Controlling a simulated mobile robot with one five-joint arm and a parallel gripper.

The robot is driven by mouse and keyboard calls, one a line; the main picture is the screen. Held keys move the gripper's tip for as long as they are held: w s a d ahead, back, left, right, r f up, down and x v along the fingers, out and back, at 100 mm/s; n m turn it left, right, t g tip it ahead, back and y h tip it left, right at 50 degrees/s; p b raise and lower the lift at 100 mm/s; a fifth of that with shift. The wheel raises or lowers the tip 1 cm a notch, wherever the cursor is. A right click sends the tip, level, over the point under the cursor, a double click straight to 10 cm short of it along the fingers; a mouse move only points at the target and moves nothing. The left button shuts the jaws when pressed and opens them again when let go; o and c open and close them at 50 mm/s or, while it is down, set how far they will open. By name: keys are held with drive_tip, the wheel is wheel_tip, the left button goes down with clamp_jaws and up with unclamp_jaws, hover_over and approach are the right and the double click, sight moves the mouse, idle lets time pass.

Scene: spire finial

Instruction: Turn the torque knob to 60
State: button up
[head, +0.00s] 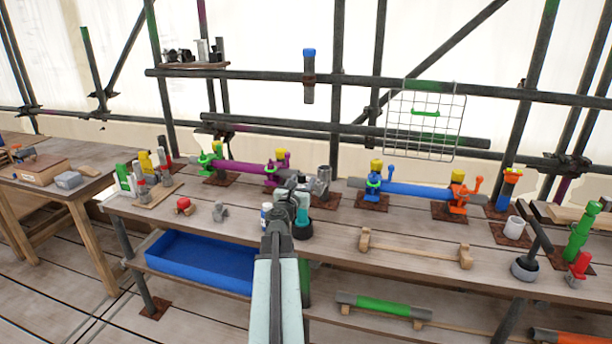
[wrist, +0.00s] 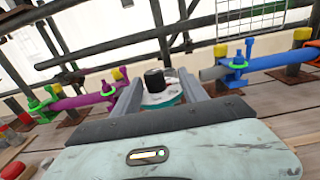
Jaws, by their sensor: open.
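A black knob (wrist: 154,80) stands on a pale round dial with a teal rim (wrist: 160,98) in the wrist view. No scale or number on it is readable. My gripper (wrist: 160,76) is open, with one grey finger on each side of the knob in the picture; I cannot tell whether either touches it. In the head view my gripper (head: 291,187) is over the middle of the workbench and partly covers a teal device (head: 302,215) with a dark base. The knob itself is not clear there.
A purple pipe (head: 240,168) lies in clamps at left and a blue pipe (head: 417,190) at right. A white-capped bottle (head: 266,214) stands just left of the device. A wooden rest (head: 415,248) is at right. A blue tray (head: 200,262) is below the bench.

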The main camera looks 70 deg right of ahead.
sight(304, 175)
drive_tip(key=d, duration=0.2)
drive_tip(key=w+d, duration=0.1)
drive_tip(key=d, duration=0.2)
drive_tip(key=shift+d, duration=0.3)
drive_tip(key=shift+w, duration=0.1)
clamp_jaws()
